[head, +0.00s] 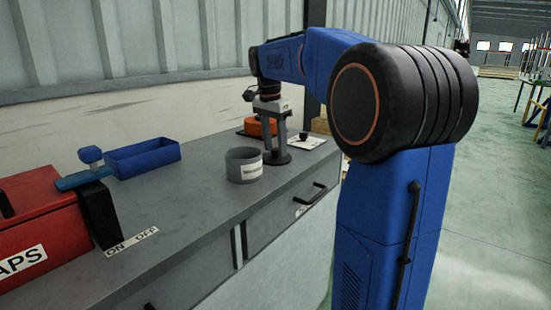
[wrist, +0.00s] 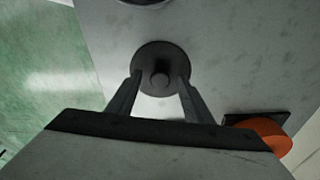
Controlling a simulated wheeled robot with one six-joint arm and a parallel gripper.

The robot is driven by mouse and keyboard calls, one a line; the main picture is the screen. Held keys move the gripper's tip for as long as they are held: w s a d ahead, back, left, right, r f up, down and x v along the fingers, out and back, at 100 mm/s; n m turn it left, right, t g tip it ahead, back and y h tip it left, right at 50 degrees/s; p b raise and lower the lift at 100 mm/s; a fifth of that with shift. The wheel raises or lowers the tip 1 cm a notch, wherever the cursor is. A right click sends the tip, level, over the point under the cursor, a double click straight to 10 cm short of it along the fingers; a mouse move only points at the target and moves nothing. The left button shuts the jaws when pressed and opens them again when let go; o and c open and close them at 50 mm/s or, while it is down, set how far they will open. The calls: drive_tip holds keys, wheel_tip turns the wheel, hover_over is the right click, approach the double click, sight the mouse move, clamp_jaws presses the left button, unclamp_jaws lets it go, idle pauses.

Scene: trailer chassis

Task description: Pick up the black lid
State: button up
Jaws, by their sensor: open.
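The black lid (wrist: 160,58) is a dark round disc with a small knob in its middle. In the wrist view it lies on the grey counter at the upper middle, just beyond the fingertips. In the head view the lid (head: 278,159) is at the foot of my gripper, partly hidden by it. My gripper (wrist: 159,82) is open, and its two fingers are on either side of the knob in the picture. It points down over the lid. I cannot tell how much height is left between the fingertips and the lid.
A grey round container (head: 243,166) stands left of the lid. An orange round object (head: 260,127) sits behind my gripper, and a white card with a black knob (head: 304,141) lies right. A blue tray (head: 142,158) and red box (head: 45,225) stand farther left. The counter (head: 195,205) between is clear.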

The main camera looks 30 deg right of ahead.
drive_tip(key=c, duration=1.1)
drive_tip(key=shift+r, duration=0.1)
